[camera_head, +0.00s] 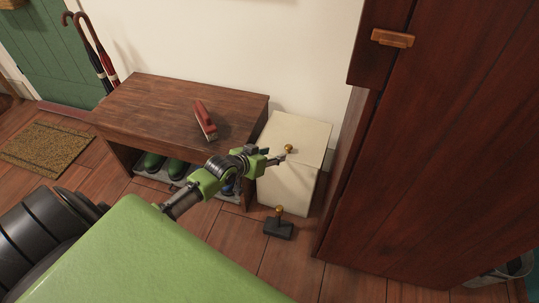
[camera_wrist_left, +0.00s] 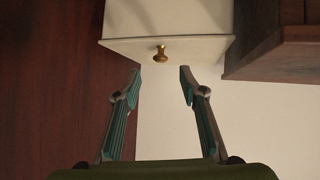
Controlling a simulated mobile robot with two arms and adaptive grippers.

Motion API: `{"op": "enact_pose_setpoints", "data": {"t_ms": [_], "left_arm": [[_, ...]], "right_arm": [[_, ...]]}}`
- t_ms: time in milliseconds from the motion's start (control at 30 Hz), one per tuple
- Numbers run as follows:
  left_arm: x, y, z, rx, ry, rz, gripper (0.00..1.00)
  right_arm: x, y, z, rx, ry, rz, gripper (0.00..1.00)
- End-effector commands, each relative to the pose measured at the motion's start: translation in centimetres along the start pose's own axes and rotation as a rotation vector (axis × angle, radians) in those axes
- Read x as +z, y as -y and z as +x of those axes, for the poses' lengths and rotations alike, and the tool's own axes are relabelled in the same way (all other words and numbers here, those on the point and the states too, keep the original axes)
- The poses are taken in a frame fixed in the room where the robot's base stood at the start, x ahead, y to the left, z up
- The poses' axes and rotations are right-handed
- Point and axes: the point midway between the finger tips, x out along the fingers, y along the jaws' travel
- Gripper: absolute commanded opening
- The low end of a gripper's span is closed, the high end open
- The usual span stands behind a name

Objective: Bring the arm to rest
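My left gripper (camera_head: 279,156) reaches in from the lower left in the head view, in front of a cream cabinet (camera_head: 283,187). Its fingers are spread with nothing between them in the left wrist view (camera_wrist_left: 160,80). A brass knob (camera_head: 288,148) on the cabinet shows close to the fingertips in the head view. In the left wrist view the knob (camera_wrist_left: 160,53) is ahead of the open fingers, in the middle, with a visible gap. My right gripper is not in view.
A wooden bench (camera_head: 160,105) with a red-handled brush (camera_head: 205,120) on it stands left of the cabinet, green boots (camera_head: 178,168) beneath. A tall dark wardrobe (camera_head: 430,150) stands right. A black object with a brass ball (camera_head: 278,228) is on the floor. Umbrellas (camera_head: 98,58) lean at the back.

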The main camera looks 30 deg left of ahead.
Motion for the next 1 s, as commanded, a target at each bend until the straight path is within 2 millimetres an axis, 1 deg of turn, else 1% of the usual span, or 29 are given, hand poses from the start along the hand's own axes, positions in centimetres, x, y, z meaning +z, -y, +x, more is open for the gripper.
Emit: {"op": "enact_pose_setpoints", "data": {"t_ms": [33,200,767,867,967,1000], "left_arm": [[0.0,0.0,-0.6,0.0,0.0,0.0,0.38],[-0.1,0.0,-1.4,0.001,-0.002,0.0,0.38],[-0.1,-0.1,-1.5,0.001,-0.002,0.0,0.38],[0.9,-1.1,-1.9,0.008,0.024,0.011,0.38],[3.8,-3.9,-3.3,0.024,0.1,0.045,0.38],[5.5,-5.5,-4.4,0.032,0.145,0.064,0.38]], "right_arm": [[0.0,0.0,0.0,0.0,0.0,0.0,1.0],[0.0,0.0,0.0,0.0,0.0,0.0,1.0],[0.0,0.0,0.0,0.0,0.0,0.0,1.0],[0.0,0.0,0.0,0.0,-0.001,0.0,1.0],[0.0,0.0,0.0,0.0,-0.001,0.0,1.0],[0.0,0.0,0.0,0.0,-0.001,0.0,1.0]]}}
